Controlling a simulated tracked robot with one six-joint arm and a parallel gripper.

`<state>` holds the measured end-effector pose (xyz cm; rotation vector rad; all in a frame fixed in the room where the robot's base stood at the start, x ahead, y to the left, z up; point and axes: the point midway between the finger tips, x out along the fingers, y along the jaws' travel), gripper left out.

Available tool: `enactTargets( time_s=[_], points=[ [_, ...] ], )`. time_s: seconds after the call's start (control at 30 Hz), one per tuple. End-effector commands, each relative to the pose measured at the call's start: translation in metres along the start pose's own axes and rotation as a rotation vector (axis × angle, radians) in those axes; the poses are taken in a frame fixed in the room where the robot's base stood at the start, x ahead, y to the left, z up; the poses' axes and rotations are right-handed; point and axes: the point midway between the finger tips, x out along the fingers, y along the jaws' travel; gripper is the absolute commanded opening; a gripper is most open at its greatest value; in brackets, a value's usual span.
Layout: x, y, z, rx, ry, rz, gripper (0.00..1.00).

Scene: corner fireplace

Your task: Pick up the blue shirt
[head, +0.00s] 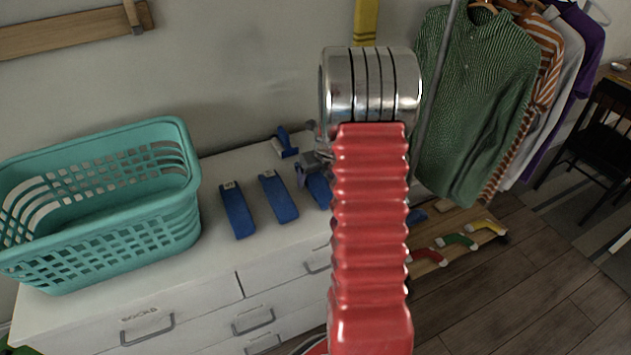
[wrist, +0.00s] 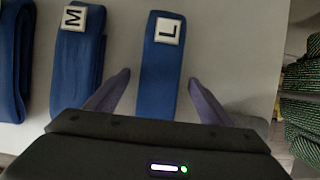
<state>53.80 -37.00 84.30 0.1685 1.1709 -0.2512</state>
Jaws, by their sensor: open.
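Several folded blue shirts lie in a row on the white dresser. In the wrist view, one labelled L (wrist: 168,70) lies between the fingers of my gripper (wrist: 160,77), which is open. The fingers are at either side of it, and whether they touch it I cannot tell. My gripper's body hides its near end. A shirt labelled M (wrist: 78,62) lies left of it, and another blue shirt (wrist: 15,60) is at the left edge. In the head view, blue shirts (head: 237,210) (head: 278,198) (head: 319,189) show, the rightmost partly hidden by my arm and gripper (head: 312,165).
A teal laundry basket (head: 180,220) stands on the left of the white dresser (head: 270,240). A blue object (head: 286,144) lies at the dresser's back. Hanging clothes (head: 475,90) are on the right, by a metal pole. A board with coloured hooks (head: 455,241) lies right of the dresser.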

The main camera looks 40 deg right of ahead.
Motion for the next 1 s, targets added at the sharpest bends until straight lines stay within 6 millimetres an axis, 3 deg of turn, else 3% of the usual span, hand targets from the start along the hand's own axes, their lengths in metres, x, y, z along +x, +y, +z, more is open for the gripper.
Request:
enactTargets(
  time_s=[0.57, 1.0],
  points=[
    [0.0009, -0.0002, 0.0003, 0.0, -0.001, -0.001, 0.74],
    [0.0009, -0.0002, 0.0003, 0.0, -0.001, -0.001, 0.43]
  ],
)
